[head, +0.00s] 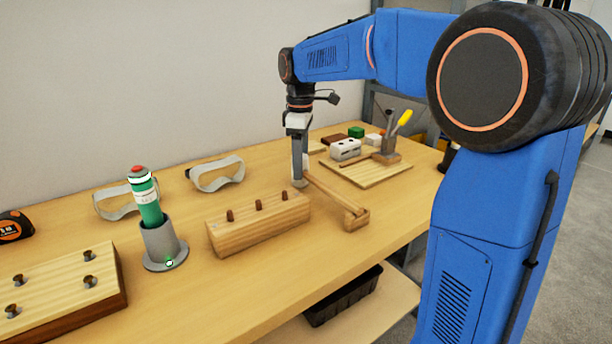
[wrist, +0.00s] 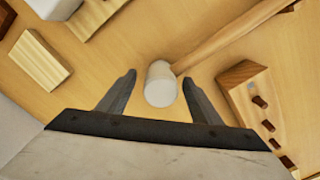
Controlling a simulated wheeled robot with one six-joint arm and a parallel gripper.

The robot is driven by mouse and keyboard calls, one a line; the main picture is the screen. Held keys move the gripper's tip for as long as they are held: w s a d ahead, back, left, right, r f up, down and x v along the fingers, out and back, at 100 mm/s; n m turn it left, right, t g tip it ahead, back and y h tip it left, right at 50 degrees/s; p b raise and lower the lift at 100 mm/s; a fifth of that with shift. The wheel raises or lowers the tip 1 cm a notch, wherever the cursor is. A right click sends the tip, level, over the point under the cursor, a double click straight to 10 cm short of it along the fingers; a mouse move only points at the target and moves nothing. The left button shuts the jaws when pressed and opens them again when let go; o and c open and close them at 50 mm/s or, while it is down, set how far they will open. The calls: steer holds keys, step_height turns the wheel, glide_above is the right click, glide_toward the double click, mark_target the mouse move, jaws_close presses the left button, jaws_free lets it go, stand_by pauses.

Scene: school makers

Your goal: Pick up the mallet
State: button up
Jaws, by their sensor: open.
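The mallet has a pale, rounded head (wrist: 160,88) and a long wooden handle (wrist: 228,34) that runs to the upper right in the wrist view. In the head view its handle (head: 332,192) slants down to the right, with its far end at a small wooden block (head: 357,219). My gripper (head: 299,180) points down over the mallet's head end, which it partly hides there. In the wrist view my gripper (wrist: 159,77) is open, with one finger on each side of the head. I cannot tell whether either finger touches it.
A wooden block with pegs (head: 258,224) stands close left of the mallet. A board (head: 366,172) holding several items lies behind it to the right. A green tube (head: 149,201) in a grey holder (head: 162,246) and goggles (head: 217,175) are further left.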

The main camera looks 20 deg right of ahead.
steer(key=shift+f, duration=1.8)
steer(key=c, duration=1.4)
